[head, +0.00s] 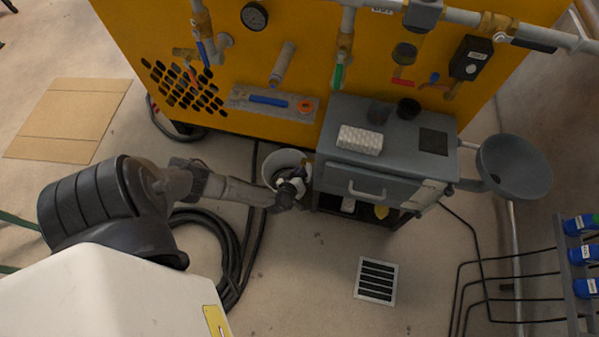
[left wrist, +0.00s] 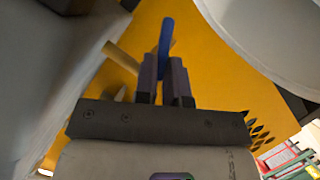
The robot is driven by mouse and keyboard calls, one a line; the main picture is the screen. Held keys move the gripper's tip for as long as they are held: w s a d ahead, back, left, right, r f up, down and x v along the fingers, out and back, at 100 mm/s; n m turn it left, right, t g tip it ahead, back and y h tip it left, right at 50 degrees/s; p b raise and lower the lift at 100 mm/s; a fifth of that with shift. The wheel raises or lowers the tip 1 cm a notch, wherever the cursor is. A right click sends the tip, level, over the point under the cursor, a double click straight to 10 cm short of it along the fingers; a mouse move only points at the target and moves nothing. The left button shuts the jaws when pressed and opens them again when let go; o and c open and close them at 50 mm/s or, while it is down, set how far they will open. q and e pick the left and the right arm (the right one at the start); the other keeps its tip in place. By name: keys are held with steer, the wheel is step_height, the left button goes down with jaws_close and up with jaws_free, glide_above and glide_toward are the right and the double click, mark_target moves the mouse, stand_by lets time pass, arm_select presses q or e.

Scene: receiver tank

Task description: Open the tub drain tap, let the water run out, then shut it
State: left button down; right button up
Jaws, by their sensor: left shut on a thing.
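The tap's blue lever (left wrist: 166,36) rises between my left gripper's dark fingers in the left wrist view. A brass tap part (left wrist: 124,56) shows beside it. My left gripper (left wrist: 166,68) is shut on the blue lever. In the head view my left gripper (head: 293,188) is low at the left side of the grey cabinet (head: 385,158), in front of a pale bucket (head: 275,160). The gripper hides most of the tap there. I cannot see whether water runs. My right gripper is not in view.
A yellow panel (head: 235,55) with pipes, valves and a gauge (head: 254,16) stands behind. Black hoses (head: 228,245) lie on the floor left of the gripper. A floor grate (head: 376,280) lies in front. A grey bowl (head: 520,168) juts out at right.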

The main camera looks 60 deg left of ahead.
arm_select(q)
steer(key=n+t+b, duration=0.1)
steer(key=n, duration=0.2)
steer(key=n+t+b, duration=0.1)
steer(key=n+t, duration=0.1)
steer(key=n, duration=0.1)
steer(key=n+t+b, duration=0.1)
steer(key=n, duration=0.2)
steer(key=shift+s+a+f+t+h, duration=0.1)
steer(key=shift+s+f+t+h, duration=0.1)
steer(key=shift+f+t+h, duration=0.15)
steer(key=shift+n, duration=0.3)
stand_by(0.5)
steer(key=c, duration=1.2)
jaws_free()
